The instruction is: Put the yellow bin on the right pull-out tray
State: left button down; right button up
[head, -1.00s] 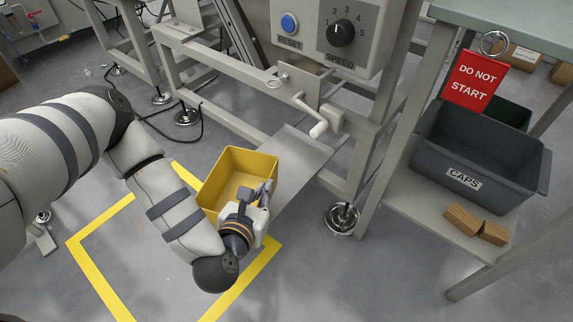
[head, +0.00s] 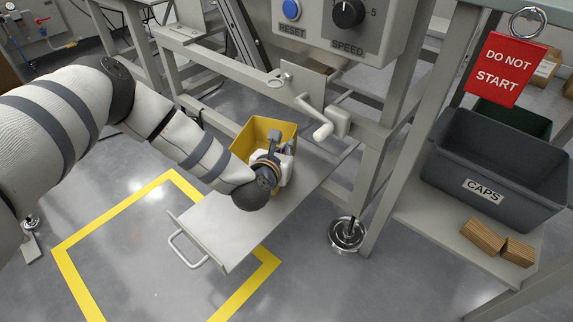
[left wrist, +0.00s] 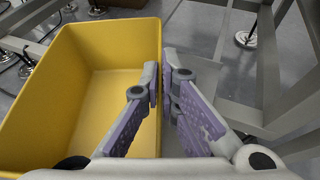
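The yellow bin (head: 250,137) is open-topped and appears empty inside in the left wrist view (left wrist: 35,95). It is over the inner part of the grey pull-out tray (head: 215,225), close to the machine frame. Whether its base touches the tray is hidden by my arm and gripper. My left gripper (head: 275,155) is at the bin's near right side. In the left wrist view its fingers (left wrist: 161,85) are closed on the bin's right wall, one inside and one outside. My right gripper is not in view.
A crank handle (head: 318,125) juts out above the tray, right of the bin. The tray's handle (head: 185,250) and front part are bare. Yellow tape (head: 75,275) marks the floor.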

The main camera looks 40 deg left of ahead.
pick_arm(q)
notch_tip(320, 180, down, 5)
jog(key=shift+r+b, duration=0.15)
jog(key=shift+b, duration=0.8)
jog(key=shift+r, duration=0.2)
jog(key=c, duration=2.2)
grip_release()
jog(key=shift+f, duration=0.25)
jog(key=shift+c, duration=0.2)
jog(key=o, duration=0.4)
jog(key=shift+o, duration=0.2)
